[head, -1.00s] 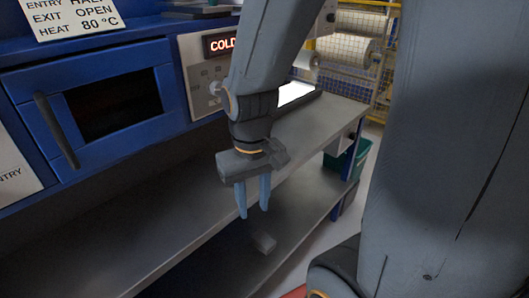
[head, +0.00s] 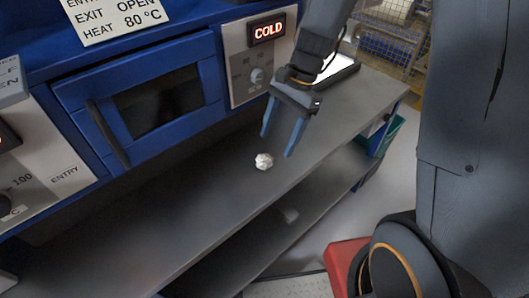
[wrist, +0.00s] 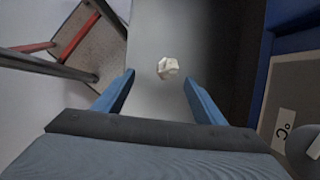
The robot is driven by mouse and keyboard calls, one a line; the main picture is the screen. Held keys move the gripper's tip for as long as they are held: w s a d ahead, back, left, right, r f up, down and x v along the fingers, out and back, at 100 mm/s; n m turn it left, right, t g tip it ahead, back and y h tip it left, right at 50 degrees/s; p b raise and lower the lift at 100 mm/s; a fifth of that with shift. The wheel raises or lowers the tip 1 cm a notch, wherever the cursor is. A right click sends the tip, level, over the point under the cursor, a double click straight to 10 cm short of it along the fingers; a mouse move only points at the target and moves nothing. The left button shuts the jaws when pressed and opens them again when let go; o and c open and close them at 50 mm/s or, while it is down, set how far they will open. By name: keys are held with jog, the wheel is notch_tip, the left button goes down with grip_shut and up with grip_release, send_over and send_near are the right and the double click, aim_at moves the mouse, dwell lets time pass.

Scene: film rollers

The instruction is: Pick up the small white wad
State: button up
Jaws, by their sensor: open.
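The small white wad (head: 264,161) is a crumpled lump lying on the grey metal shelf in front of the blue machine. In the wrist view the wad (wrist: 168,68) shows beyond my fingertips, about midway between them. My gripper (head: 277,146) is open and empty, its blue fingers pointing down toward the shelf. In the head view the fingertips are just above and to the right of the wad, apart from it. In the wrist view both fingers (wrist: 158,82) stand wide apart with nothing between them.
The blue machine front with a door (head: 160,95) and a panel reading COLD (head: 268,29) stands behind the shelf. The grey shelf (head: 200,190) is bare around the wad. A red object (head: 346,262) is on the floor.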

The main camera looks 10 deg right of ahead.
aim_at(265, 155)
jog(key=shift+m, duration=0.4)
jog(key=shift+w+a+p+x, duration=0.2)
jog(key=shift+p+x, duration=0.2)
jog(key=shift+x, duration=0.9)
jog(key=shift+w+a+p+x, duration=0.2)
jog(key=shift+p+x, duration=0.15)
jog(key=shift+x, duration=1)
jog(key=shift+w+a+p+x, duration=0.15)
jog(key=shift+a+p+x, duration=0.2)
jog(key=shift+x, duration=0.95)
jog(key=shift+d+r, duration=0.1)
jog(key=shift+c, duration=0.3)
jog(key=shift+s, duration=0.1)
jog(key=c, duration=1)
